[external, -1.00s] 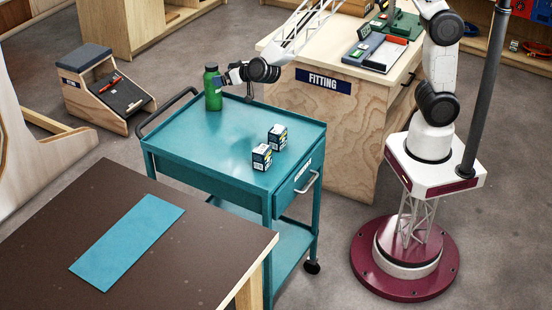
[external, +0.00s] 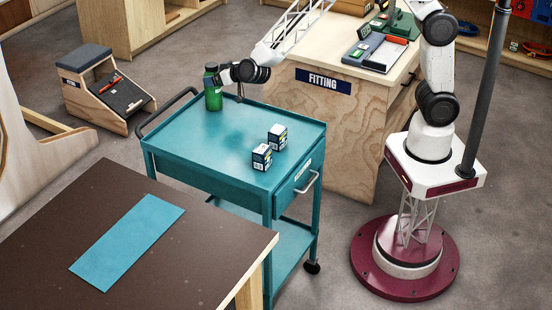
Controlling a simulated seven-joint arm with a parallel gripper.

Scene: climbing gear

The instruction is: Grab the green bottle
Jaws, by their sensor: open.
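The green bottle (external: 213,97) stands upright near the back left edge of the teal trolley (external: 215,140). It has a dark cap. My gripper (external: 222,74) is open at the upper part of the bottle, coming from the right. Its fingers are small and partly hidden in this view, so I cannot tell whether they touch the bottle or how far they reach around it.
Two small boxes (external: 262,157) (external: 278,137) stand on the trolley's right half. The trolley's handle (external: 167,112) rises at its left end. A wooden counter marked FITTING (external: 322,80) is behind. A dark table with a blue mat (external: 128,240) is in front.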

